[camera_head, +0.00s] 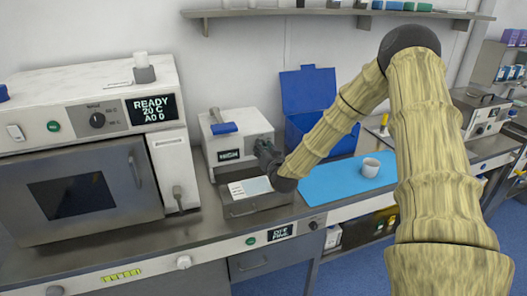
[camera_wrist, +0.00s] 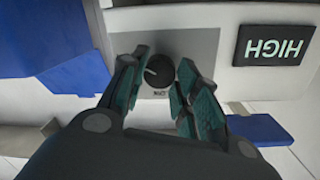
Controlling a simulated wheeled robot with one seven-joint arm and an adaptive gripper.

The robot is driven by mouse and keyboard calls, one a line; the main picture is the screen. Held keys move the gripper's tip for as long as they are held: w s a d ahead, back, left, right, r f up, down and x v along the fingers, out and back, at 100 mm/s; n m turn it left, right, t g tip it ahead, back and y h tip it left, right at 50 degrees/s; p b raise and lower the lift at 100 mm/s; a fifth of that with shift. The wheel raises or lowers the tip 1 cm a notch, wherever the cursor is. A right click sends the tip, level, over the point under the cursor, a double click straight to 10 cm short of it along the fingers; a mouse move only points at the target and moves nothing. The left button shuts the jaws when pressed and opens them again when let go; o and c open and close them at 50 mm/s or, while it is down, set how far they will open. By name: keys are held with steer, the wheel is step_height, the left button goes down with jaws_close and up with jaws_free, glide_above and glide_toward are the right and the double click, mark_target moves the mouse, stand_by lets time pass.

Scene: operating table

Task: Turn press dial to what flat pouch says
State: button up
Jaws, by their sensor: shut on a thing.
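The press (camera_head: 223,148) is a small white machine with a blue-gripped handle, in the middle of the head view. Its display (camera_head: 229,155) reads HIGH and shows upside down in the wrist view (camera_wrist: 275,46). The press dial (camera_wrist: 157,72) is a round black knob with a pale pointer line, on a grey panel. My gripper (camera_wrist: 160,85) has its teal fingers on both sides of the dial and is shut on it. In the head view my gripper (camera_head: 266,157) hides the dial. A flat pouch (camera_head: 250,187) with a printed white label lies before the press; its print is too small to read.
A large oven-like machine (camera_head: 85,190) with a READY 20 C display stands at the left. A blue open box (camera_head: 308,95) stands behind my arm. A white cup (camera_head: 371,167) stands on a blue mat (camera_head: 335,183) to the right. A shelf (camera_head: 330,12) runs above.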

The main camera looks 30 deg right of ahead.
stand_by(0.3)
steer(key=o, duration=1)
steer(key=shift+d, duration=0.1)
steer(key=shift+r, duration=0.1)
steer(key=shift+r, duration=4.9)
